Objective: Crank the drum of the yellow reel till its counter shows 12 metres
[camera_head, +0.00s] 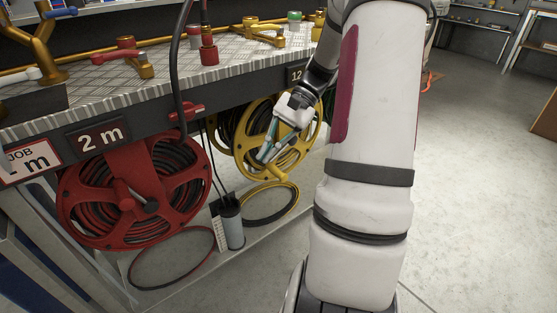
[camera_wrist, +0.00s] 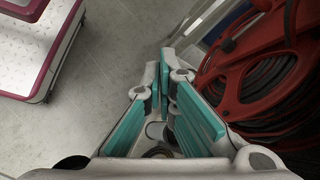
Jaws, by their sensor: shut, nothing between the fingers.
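The yellow reel (camera_head: 245,152) hangs under the bench in the head view, with dark hose on its drum. The dark counter plate (camera_head: 296,74) above it shows "12"; my arm hides the part to its right. My gripper (camera_head: 264,157) is in front of the reel's face, fingers pointing down and left. A yellow stub (camera_head: 279,173), perhaps the crank handle, shows just below the fingers, outside them. Contact cannot be told. In the wrist view my gripper's teal-padded fingers (camera_wrist: 160,78) are together with nothing between them.
A red reel (camera_head: 135,196) with a "2 m" plate (camera_head: 100,136) hangs left; it also shows in the wrist view (camera_wrist: 248,75). A grey cylinder (camera_head: 232,225) and hose loops (camera_head: 270,203) sit on the lower shelf. The floor (camera_head: 470,180) right is open.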

